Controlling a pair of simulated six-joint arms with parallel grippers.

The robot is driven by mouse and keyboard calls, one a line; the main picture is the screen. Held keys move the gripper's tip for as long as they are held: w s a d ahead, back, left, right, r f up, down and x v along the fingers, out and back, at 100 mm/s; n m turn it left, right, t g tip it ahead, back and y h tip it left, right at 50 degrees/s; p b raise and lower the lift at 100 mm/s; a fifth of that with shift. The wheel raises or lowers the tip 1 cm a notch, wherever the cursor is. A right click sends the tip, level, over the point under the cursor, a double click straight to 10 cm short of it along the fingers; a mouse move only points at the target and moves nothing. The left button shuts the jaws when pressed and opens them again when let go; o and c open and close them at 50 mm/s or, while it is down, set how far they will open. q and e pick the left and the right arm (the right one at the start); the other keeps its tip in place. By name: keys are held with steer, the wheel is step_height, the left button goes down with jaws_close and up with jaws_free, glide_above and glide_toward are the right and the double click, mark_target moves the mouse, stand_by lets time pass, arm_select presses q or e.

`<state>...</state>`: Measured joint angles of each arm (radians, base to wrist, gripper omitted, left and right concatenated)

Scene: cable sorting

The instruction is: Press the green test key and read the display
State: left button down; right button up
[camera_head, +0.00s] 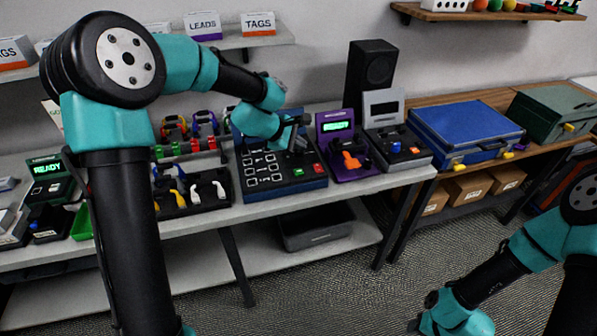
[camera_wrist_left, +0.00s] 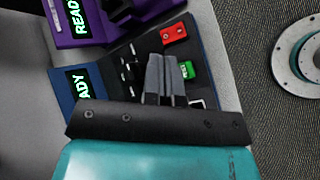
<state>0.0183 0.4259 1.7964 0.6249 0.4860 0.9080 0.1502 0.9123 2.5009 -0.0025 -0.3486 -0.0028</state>
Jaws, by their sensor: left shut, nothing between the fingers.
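The blue test panel (camera_head: 262,187) stands on the bench with rows of square-marked keys. Its green key (camera_head: 298,172) and red key (camera_head: 318,169) are near the front right corner. The green key also shows in the left wrist view (camera_wrist_left: 187,69), with the red key (camera_wrist_left: 174,33) above it. My left gripper (camera_head: 297,146) is shut and empty over the panel, its tips close beside the green key; I cannot tell whether they touch it. The panel's display (camera_wrist_left: 82,92) shows green letters ending "ADY", partly hidden. My right gripper (camera_head: 425,318) is low at the bottom right, its fingers unclear.
A purple device (camera_head: 350,165) with a display reading READY stands right of the panel. A black-and-grey unit (camera_head: 402,150) is beyond it. Racks of coloured connectors (camera_head: 190,195) are left of the panel. A blue case (camera_head: 462,125) is on the wooden bench.

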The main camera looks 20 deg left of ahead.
mark_target(299, 172)
arm_select(q)
steer(key=shift+f, duration=3.75)
steer(key=shift+f, duration=0.1)
steer(key=shift+f, duration=0.3)
steer(key=shift+f, duration=0.4)
steer(key=shift+r, duration=0.8)
steer(key=shift+r, duration=0.1)
steer(key=shift+r, duration=2.45)
